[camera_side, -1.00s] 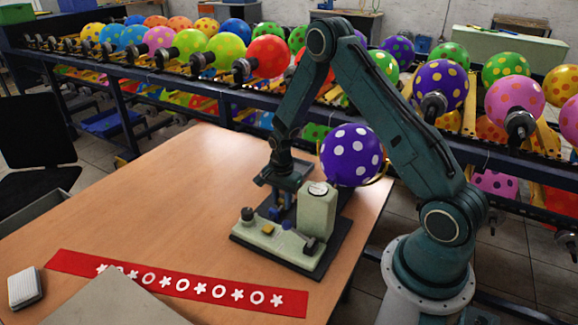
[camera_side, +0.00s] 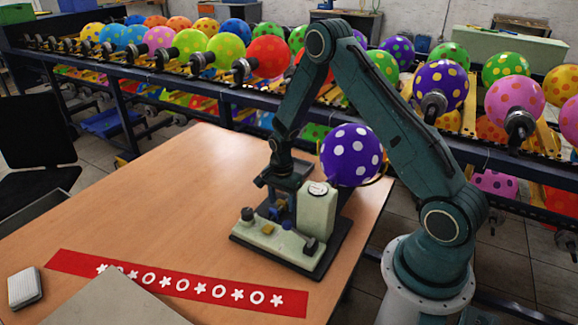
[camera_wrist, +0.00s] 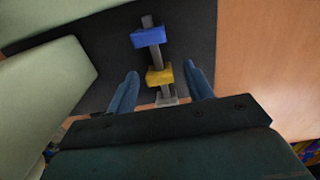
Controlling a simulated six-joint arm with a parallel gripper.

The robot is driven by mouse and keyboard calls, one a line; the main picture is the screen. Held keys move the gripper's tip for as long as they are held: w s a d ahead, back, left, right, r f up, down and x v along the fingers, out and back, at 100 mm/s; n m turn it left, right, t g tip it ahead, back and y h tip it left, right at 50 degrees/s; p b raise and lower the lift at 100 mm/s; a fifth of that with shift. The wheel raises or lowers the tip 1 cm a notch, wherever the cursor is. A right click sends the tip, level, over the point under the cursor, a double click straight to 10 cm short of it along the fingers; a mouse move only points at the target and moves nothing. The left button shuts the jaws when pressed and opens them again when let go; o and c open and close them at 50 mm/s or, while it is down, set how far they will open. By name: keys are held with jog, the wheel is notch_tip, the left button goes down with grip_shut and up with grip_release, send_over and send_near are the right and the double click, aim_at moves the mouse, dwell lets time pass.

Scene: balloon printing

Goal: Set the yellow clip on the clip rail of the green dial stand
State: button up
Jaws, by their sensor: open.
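In the wrist view, the yellow clip (camera_wrist: 159,76) sits at a grey rail (camera_wrist: 155,56), between my gripper's two blue fingers (camera_wrist: 162,84). The fingers are open, with a gap on both sides of the clip. A blue clip (camera_wrist: 149,37) sits farther along the same rail. In the side view, my gripper (camera_side: 278,204) is low behind the pale green dial stand (camera_side: 316,212), at its left. The fingertips and their surroundings are partly hidden there.
The stand's dark base (camera_side: 318,270) carries a pale green panel with small knobs. A purple spotted balloon (camera_side: 350,155) is just behind the stand. A red strip (camera_side: 180,283) and a grey-white block (camera_side: 25,287) lie on the table. The table's left middle is clear.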

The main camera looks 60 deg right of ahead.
notch_tip(320, 180, up, 14)
dwell(1.0)
